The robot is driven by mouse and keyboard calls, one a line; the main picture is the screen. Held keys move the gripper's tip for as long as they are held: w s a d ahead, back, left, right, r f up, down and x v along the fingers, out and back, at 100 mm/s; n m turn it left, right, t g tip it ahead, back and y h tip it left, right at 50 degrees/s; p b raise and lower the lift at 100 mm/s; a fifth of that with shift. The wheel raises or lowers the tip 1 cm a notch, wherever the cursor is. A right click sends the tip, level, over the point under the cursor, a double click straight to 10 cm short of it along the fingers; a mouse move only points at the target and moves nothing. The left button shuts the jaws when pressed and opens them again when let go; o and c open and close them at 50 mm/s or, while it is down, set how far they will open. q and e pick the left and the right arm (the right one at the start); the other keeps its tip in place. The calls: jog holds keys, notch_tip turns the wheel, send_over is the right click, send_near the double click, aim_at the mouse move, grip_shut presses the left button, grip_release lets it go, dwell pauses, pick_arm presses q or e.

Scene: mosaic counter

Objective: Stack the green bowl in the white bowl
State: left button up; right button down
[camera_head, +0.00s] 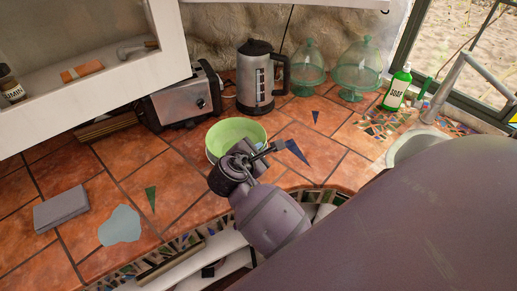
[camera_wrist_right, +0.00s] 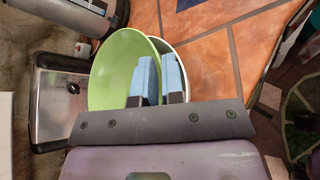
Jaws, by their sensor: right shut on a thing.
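The green bowl (camera_head: 238,131) is at the middle of the counter in the head view and at the centre left in the wrist view (camera_wrist_right: 112,68). The white bowl (camera_head: 210,156) shows as a pale edge under and beside it; in the wrist view its rim (camera_wrist_right: 161,44) shows behind the green one. The green bowl looks tilted and at least partly within the white bowl; whether it rests there I cannot tell. My right gripper (camera_wrist_right: 159,57) is shut on the green bowl's near wall, one blue finger pad on each side. My left gripper is out of view.
A toaster (camera_head: 180,103) and a kettle (camera_head: 256,80) stand behind the bowls. Glass domes (camera_head: 357,68) and a green soap bottle (camera_head: 396,90) are at the back right, near the sink (camera_head: 412,147). A grey block (camera_head: 61,209) lies at left. Tiles left of the bowls are mostly clear.

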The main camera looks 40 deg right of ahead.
jog(key=shift+f, duration=0.2)
jog(key=c, duration=1.2)
grip_release()
